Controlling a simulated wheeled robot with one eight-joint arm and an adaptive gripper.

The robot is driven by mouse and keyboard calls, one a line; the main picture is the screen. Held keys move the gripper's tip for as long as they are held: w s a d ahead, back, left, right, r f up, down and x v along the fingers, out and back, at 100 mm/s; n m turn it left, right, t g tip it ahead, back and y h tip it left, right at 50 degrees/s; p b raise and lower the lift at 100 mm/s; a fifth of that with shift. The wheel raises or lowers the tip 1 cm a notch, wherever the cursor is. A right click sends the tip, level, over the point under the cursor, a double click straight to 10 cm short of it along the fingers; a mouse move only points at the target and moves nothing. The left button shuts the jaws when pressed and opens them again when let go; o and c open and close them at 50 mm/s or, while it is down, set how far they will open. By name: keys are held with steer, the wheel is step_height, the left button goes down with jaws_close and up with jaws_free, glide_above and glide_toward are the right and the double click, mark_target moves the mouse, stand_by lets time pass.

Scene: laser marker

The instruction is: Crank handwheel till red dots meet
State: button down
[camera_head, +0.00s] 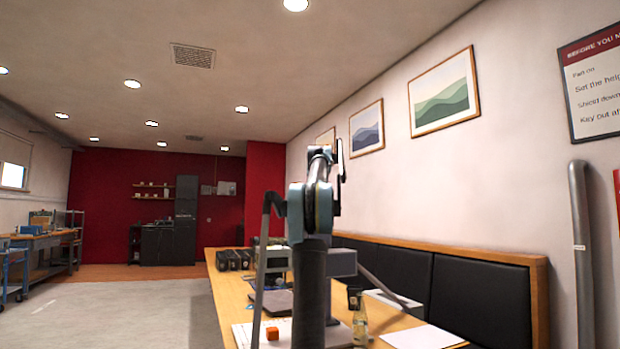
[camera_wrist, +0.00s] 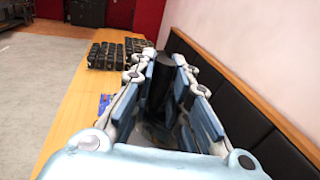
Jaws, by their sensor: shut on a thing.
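In the wrist view my gripper (camera_wrist: 166,75) has its blue-padded fingers on both sides of a dark upright cylinder (camera_wrist: 161,84), and it is shut on it. The cylinder looks like a handle; the handwheel itself cannot be made out. In the head view a grey block (camera_head: 342,262), perhaps the laser marker's head, sits partly behind my arm. My arm hides the gripper in the head view. No red dots can be seen in either view.
The wooden table (camera_head: 232,300) runs away from me beside a black padded bench (camera_head: 480,300). Several dark boxes (camera_head: 235,259) stand at its far end. A small bottle (camera_head: 360,325), a dark cup (camera_head: 354,297) and white paper (camera_head: 422,337) lie right of my arm. Floor at left is clear.

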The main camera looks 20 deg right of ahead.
steer(key=n+y, duration=0.1)
steer(key=y, duration=0.1)
steer(key=n+y, duration=0.1)
steer(key=y, duration=0.1)
steer(key=s+d+n+y, duration=0.1)
steer(key=n+y, duration=0.1)
steer(key=shift+d, duration=0.1)
steer(key=shift+s+d+n+g+y, duration=0.15)
steer(key=shift+n+g+y, duration=0.25)
steer(key=shift+n+y, duration=1.15)
steer(key=shift+y, duration=0.85)
steer(key=c, duration=1.5)
jaws_free()
steer(key=shift+c, duration=0.2)
steer(key=v, duration=1.2)
steer(key=shift+r, duration=0.2)
